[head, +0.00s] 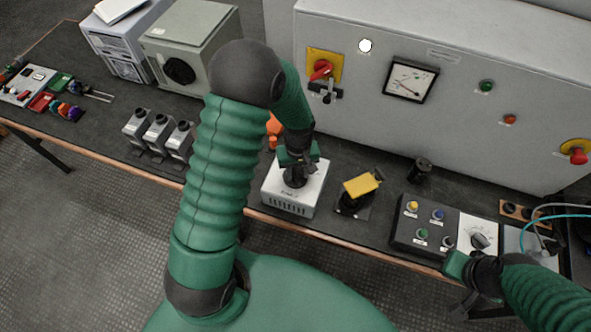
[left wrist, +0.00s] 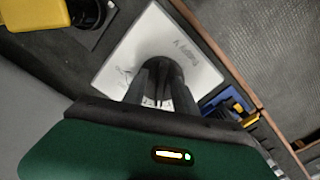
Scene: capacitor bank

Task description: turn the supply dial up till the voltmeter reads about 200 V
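The white supply unit (head: 284,206) stands on the bench in mid-picture; its label shows in the left wrist view (left wrist: 193,48). My left gripper (head: 295,178) reaches down onto its top, and its dark fingers (left wrist: 163,82) appear closed around the dark supply dial (left wrist: 168,63). The fingers hide most of the dial, so its setting cannot be read. The voltmeter (head: 410,80) is a white square meter on the grey cabinet; its needle is too small to read exactly. My right gripper (head: 464,266) is at the lower right, by the dark control box; its fingers are unclear.
The grey cabinet (head: 455,60) carries a red-and-yellow switch (head: 322,68) and a red emergency button (head: 578,152). A yellow-topped device (head: 361,185) stands just right of the supply. The control box (head: 430,222) with coloured buttons is farther right. Several grey blocks (head: 158,134) stand left.

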